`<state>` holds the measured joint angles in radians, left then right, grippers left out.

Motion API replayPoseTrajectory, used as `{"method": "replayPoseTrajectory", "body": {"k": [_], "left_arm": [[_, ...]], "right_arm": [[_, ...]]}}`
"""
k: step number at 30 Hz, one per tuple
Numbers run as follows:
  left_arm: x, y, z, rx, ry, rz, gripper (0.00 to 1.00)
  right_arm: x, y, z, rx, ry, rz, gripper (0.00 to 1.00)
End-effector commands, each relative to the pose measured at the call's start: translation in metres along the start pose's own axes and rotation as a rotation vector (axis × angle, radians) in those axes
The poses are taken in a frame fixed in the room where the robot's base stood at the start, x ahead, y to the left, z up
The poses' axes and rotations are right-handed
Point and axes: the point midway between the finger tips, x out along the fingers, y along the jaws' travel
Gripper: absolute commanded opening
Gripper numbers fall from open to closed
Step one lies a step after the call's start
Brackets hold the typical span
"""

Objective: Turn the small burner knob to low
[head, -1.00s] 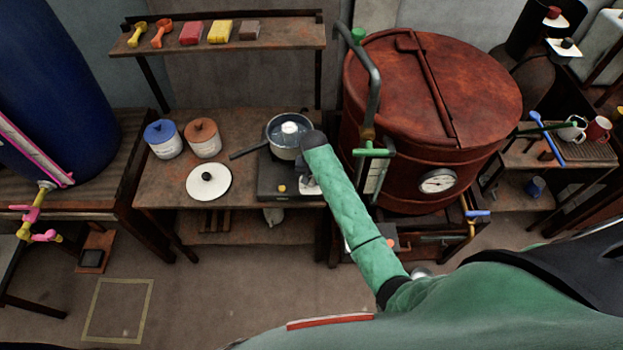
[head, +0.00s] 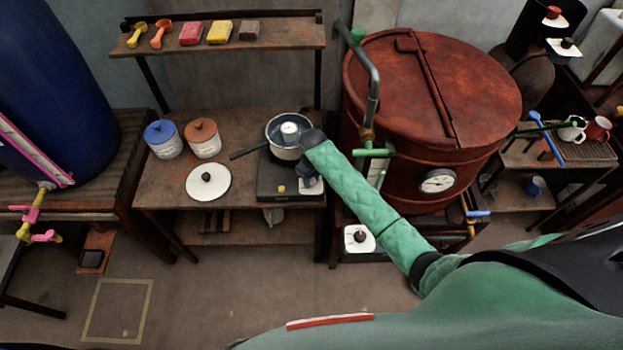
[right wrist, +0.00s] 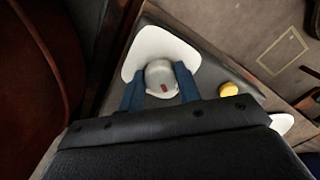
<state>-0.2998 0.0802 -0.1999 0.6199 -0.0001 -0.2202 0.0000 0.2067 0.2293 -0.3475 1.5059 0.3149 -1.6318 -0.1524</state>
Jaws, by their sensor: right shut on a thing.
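The small burner (head: 268,178) is a dark flat unit on the wooden bench, with a pot (head: 284,150) on it. Its knob (right wrist: 161,77) shows in the right wrist view as a pale grey cap with a short red mark, in front of a white plate (right wrist: 150,46). My right gripper (right wrist: 160,88) is shut on the knob, one blue finger on each side. In the head view my right gripper (head: 308,183) is at the burner's front right corner, and it and the wrist mostly hide the knob. No readable setting marks show. My left gripper is not in view.
A yellow button (right wrist: 228,89) sits beside the knob. The pot's dark handle (head: 248,149) points left. A white lid (head: 208,181) and two jars (head: 203,139) stand left of the burner. A big red vat (head: 430,100) stands close to the right. Another white-plated knob (head: 357,238) is low below it.

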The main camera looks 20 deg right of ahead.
Motion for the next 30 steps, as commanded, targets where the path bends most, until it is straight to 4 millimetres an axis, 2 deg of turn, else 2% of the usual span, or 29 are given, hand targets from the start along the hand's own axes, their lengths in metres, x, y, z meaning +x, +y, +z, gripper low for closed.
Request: {"method": "replayPoseTrajectory", "body": {"k": [8, 23, 24, 26, 30], "left_arm": [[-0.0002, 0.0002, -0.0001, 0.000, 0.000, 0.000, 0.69], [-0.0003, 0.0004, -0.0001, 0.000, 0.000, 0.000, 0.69], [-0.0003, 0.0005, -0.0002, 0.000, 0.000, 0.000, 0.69], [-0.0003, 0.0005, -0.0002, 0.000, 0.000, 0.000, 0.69], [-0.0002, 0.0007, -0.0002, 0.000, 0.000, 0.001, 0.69]], "right_arm": [[-0.0019, 0.0013, -0.0015, -0.081, 0.001, 0.002, 0.11], [-0.0024, 0.0012, -0.0020, -0.095, 0.002, 0.002, 0.11], [-0.0024, 0.0012, -0.0020, -0.095, 0.002, 0.002, 0.41], [-0.0022, 0.0011, -0.0019, -0.095, 0.001, 0.002, 0.53], [-0.0014, 0.0007, -0.0012, -0.095, 0.000, 0.001, 0.56]]}}
